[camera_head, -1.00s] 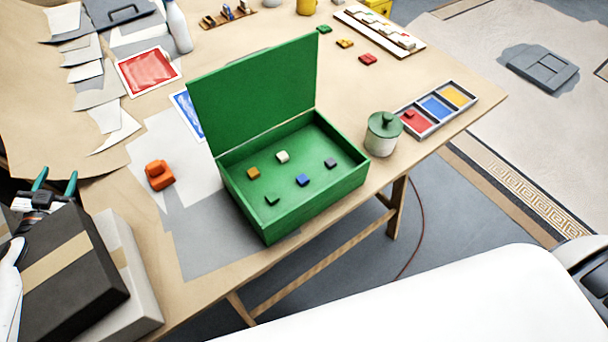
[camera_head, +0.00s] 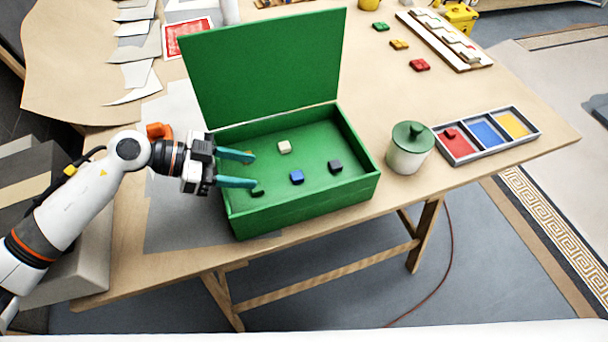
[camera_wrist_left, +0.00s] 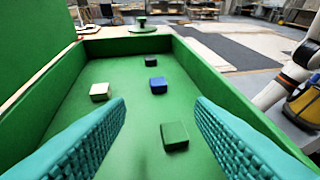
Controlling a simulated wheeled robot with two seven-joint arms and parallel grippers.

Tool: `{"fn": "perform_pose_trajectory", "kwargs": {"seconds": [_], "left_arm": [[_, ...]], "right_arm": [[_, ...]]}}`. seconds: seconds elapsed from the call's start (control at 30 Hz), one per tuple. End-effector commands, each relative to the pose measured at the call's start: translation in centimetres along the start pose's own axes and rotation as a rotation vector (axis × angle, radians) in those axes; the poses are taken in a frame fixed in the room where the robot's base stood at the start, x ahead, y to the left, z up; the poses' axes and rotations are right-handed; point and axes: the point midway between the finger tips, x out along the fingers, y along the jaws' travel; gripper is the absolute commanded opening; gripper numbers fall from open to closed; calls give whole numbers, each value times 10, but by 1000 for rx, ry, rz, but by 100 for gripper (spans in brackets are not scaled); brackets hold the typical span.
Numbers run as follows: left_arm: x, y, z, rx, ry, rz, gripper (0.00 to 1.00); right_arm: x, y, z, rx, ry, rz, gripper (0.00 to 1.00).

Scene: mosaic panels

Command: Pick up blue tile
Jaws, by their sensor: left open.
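A small blue tile (camera_head: 297,177) lies on the floor of the open green box (camera_head: 300,212), near its middle. In the left wrist view the blue tile (camera_wrist_left: 158,85) lies ahead of the fingers, beyond a dark green tile (camera_wrist_left: 174,136). My left gripper (camera_head: 237,169) has teal fingers, is open and empty, and reaches over the box's left wall. A white tile (camera_head: 284,147) and a dark grey tile (camera_head: 335,167) also lie in the box. The dark green tile (camera_head: 257,190) is close to the fingertips in the head view. My right gripper is not in view.
The box's green lid (camera_head: 265,70) stands raised at the back. A lidded jar (camera_head: 409,148) and a tray (camera_head: 460,158) with red, blue and yellow compartments stand to the right. An orange object (camera_head: 158,131) is behind my left arm.

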Motion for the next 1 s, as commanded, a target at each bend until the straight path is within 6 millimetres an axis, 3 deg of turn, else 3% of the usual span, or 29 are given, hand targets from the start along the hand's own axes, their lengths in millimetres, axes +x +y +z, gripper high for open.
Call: {"fn": "perform_pose_trajectory", "kwargs": {"seconds": [0.2, 0.37, 0.7, 1.0], "left_arm": [[34, 0, 3, -1, -5, 0, 49], [44, 1, 3, -1, -5, 1, 49], [88, 2, 6, -1, -5, 1, 49], [92, 3, 5, -1, -4, 3, 47]], "right_arm": [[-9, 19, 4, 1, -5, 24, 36], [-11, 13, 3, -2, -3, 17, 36], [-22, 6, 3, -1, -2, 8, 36], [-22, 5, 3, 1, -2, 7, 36]]}}
